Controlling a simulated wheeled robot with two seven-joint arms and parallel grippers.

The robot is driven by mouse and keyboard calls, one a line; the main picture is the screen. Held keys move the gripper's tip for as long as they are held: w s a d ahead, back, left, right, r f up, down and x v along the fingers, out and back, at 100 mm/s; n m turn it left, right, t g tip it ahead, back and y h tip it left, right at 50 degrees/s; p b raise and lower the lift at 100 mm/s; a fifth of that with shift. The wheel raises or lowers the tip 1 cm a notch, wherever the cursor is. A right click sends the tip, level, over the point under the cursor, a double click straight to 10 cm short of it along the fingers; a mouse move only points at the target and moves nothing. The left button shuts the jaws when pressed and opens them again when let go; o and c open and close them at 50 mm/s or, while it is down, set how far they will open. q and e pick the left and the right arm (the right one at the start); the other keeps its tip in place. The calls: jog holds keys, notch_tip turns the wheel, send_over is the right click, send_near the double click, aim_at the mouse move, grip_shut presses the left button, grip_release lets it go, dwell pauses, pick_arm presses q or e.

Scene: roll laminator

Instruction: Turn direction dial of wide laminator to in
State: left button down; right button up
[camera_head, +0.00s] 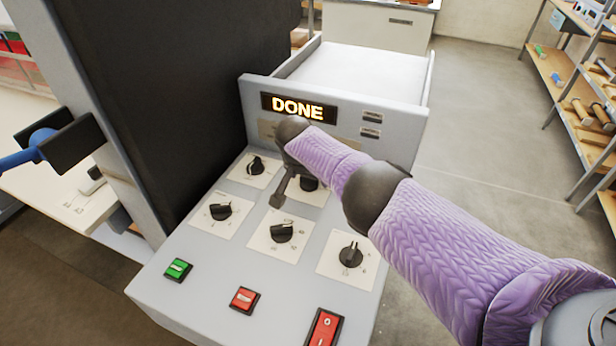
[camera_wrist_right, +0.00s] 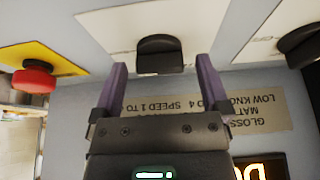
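The wide laminator's grey control panel (camera_head: 205,265) carries several black dials on white plates. My right gripper (camera_head: 288,190) is over the upper rows, at the upper middle dial (camera_head: 309,184), which it partly hides. In the right wrist view, which is upside down to the head view, my open right gripper (camera_wrist_right: 160,66) has a black dial (camera_wrist_right: 160,48) between its fingertips, with a gap on each side. Dial markings are too small to read, so I cannot tell which is the direction dial.
A lit display (camera_head: 298,107) reads DONE. Other dials (camera_head: 221,211) (camera_head: 282,232) (camera_head: 350,255) lie close by. A green switch (camera_head: 178,269) and red switches (camera_head: 244,299) (camera_head: 325,328) line the front. A red button (camera_wrist_right: 34,78) on yellow sits left in the wrist view.

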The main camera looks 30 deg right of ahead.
jog(key=c, duration=1.1)
pick_arm(q)
jog(key=shift+w+d+r, duration=0.1)
jog(key=shift+d, duration=0.35)
pick_arm(e)
jog(key=shift+c, duration=0.2)
